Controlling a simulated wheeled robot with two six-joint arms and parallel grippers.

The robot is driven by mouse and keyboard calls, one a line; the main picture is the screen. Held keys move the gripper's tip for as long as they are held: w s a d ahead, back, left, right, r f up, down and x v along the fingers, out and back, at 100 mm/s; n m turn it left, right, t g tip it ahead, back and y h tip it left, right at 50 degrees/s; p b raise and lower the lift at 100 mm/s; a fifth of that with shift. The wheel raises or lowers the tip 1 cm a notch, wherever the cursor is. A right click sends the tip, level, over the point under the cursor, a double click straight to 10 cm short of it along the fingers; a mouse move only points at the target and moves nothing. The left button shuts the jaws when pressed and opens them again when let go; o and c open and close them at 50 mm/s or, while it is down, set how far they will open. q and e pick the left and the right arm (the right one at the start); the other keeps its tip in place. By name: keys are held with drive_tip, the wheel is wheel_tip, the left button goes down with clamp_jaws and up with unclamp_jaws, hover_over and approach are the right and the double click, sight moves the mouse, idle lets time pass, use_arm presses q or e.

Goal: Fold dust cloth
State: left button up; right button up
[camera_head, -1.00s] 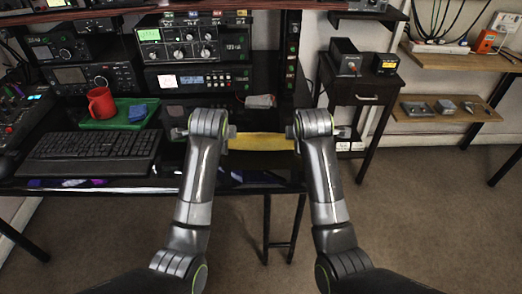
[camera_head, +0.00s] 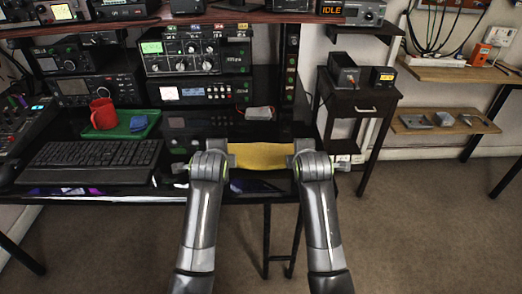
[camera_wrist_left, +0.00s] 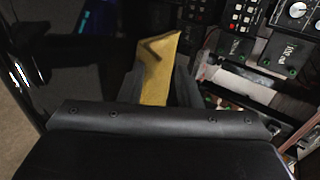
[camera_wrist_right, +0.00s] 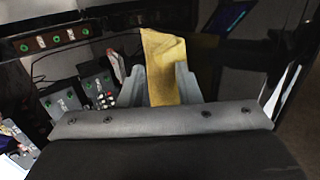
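A yellow dust cloth (camera_head: 260,156) spans the gap between my two grippers at the front edge of the black desk. My left gripper (camera_head: 229,156) is at its left end and my right gripper (camera_head: 291,155) at its right end. In the left wrist view the cloth (camera_wrist_left: 155,72) lies between the two fingers and sticks out past their tips. In the right wrist view the cloth (camera_wrist_right: 163,65) likewise runs between the fingers. Both grippers look closed on it. The wrists hide the cloth's ends in the head view.
A keyboard (camera_head: 90,154) lies on the desk to the left. Behind it a green tray (camera_head: 121,129) holds a red mug (camera_head: 103,113) and a blue item (camera_head: 138,123). Radios stand at the back. A small dark side table (camera_head: 355,100) is at the right.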

use_arm(q)
drive_tip(key=shift+o, duration=0.8)
use_arm(e)
drive_tip(key=shift+o, duration=0.8)
